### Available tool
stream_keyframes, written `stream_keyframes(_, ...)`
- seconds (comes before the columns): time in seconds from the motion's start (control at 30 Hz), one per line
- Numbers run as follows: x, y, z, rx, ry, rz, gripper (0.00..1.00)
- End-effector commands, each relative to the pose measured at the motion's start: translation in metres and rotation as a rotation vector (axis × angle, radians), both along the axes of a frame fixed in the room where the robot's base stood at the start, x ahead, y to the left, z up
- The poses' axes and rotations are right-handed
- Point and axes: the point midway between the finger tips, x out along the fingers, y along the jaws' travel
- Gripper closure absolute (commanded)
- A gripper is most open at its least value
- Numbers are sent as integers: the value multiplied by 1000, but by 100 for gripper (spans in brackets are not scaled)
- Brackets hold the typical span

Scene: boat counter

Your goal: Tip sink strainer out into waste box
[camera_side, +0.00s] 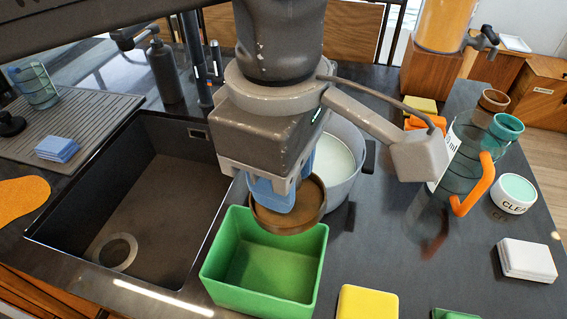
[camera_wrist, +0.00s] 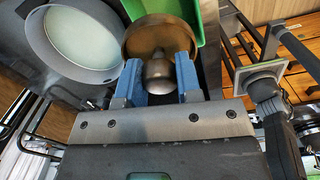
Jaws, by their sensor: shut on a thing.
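The sink strainer is a round bronze-brown cup (camera_side: 312,205) above the far right corner of the green waste box (camera_side: 222,271). My gripper (camera_side: 277,192) has blue fingers and is shut on the strainer. In the wrist view my gripper (camera_wrist: 160,77) has one finger on each side of the strainer's rounded knob, with the wider strainer bowl (camera_wrist: 150,36) beyond. The green box (camera_wrist: 210,22) shows behind the bowl there. The box's visible inside looks empty. I cannot tell whether anything is inside the strainer.
The dark sink (camera_side: 150,200) with its drain ring (camera_side: 118,250) lies left of the box. A grey pot (camera_side: 352,185) with pale contents stands close behind the strainer. A clear jug (camera_side: 460,165) with an orange handle stands right. A yellow block (camera_side: 367,302) lies near the front edge.

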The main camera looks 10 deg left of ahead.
Motion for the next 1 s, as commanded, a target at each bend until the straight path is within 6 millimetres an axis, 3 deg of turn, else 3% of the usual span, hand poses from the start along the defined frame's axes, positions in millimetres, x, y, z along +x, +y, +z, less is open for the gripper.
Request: stream_keyframes(1.0, 0, 16, -9, -818, 2, 3, 98)
